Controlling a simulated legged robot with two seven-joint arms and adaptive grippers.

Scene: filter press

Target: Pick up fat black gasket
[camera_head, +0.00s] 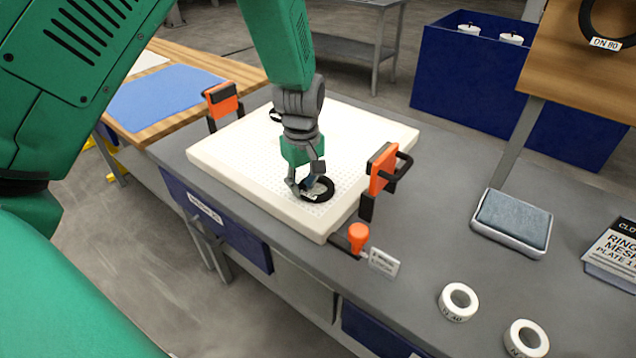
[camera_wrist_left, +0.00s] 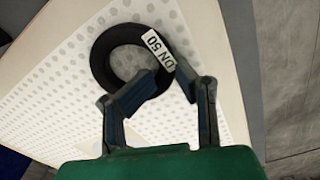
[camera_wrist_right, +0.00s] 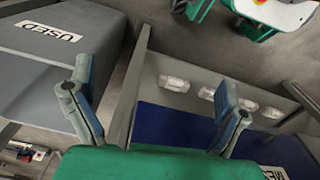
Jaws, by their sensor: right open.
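A thick black ring gasket (camera_head: 329,183) lies on the white perforated plate (camera_head: 240,149), near its front right part. In the left wrist view the gasket (camera_wrist_left: 101,68) bears a white label reading DN 50. My left gripper (camera_head: 312,187) is down at the plate, over the gasket's near side. In the left wrist view its fingers (camera_wrist_left: 166,79) are close together, one on the inner side and one on the outer side of the ring's wall, and look shut on it. My right gripper (camera_wrist_right: 155,100) is open and empty, away from the gasket.
Orange clamps (camera_head: 383,168) (camera_head: 222,100) stand at the plate's edges, with an orange knob (camera_head: 358,236) in front. White tape rolls (camera_head: 458,301) and a grey pad in a tray (camera_head: 513,222) lie on the right. A DN 80 ring (camera_head: 597,22) hangs on a wooden board.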

